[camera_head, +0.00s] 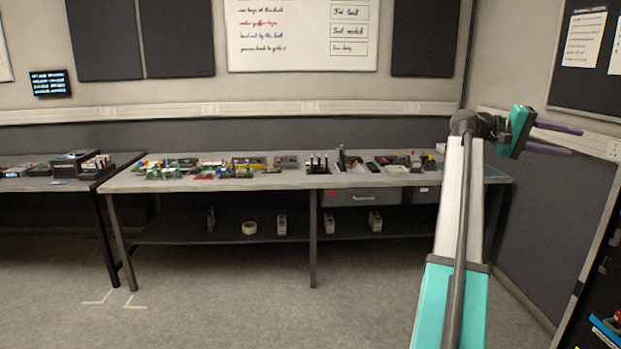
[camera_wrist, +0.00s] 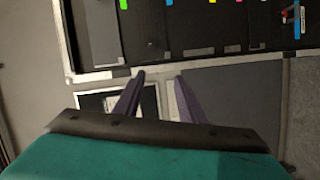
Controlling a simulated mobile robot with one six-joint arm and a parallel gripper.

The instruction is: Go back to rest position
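My gripper (camera_head: 556,140) is raised at the right in the head view, at the top of my upright white and teal arm. Its two purple fingers point to the right, clear of the bench. The wrist view shows the same gripper (camera_wrist: 158,92) with its fingers apart and nothing between them. It is open and empty. No object is touching it in either view.
A long grey workbench (camera_head: 270,181) stands against the back wall with several small parts and tools on it. A second table (camera_head: 40,185) is at the left. A dark rack (camera_head: 590,290) stands at the lower right. The floor (camera_head: 270,310) in front is clear.

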